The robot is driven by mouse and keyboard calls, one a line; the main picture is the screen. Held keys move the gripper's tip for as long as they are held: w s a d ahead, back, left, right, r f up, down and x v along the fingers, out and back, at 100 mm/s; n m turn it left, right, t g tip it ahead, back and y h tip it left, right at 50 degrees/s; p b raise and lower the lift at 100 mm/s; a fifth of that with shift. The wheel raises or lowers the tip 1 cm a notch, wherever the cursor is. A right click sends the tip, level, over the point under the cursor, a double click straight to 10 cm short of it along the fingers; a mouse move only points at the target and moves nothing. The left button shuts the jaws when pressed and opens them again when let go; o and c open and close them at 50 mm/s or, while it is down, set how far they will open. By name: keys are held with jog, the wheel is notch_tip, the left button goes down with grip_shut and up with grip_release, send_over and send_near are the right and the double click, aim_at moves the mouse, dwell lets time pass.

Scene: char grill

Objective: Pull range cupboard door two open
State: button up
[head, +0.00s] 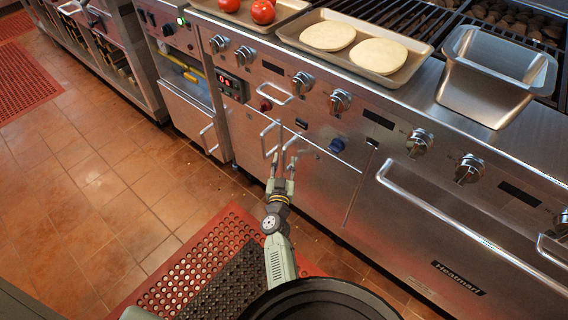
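The range's steel cupboard front (322,185) is in the middle of the head view, below the knob panel, and looks closed. A looped vertical handle (264,139) stands on its left part. A second bar, by my fingers, is hard to tell apart from them. Which door is door two is not marked. My gripper (283,157) is in front of the cupboard, just right of and below the looped handle. Its two fingers point at the front with a gap between them, and it looks open. Whether a finger touches a handle cannot be told.
A wide oven door with a long handle (440,212) is on the right. A fryer cabinet (190,110) stands on the left. Red perforated mat (165,285) and open tiled floor lie in front.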

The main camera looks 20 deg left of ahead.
jog(key=shift+w+a, duration=0.15)
jog(key=shift+w, duration=0.4)
grip_shut()
dwell(0.5)
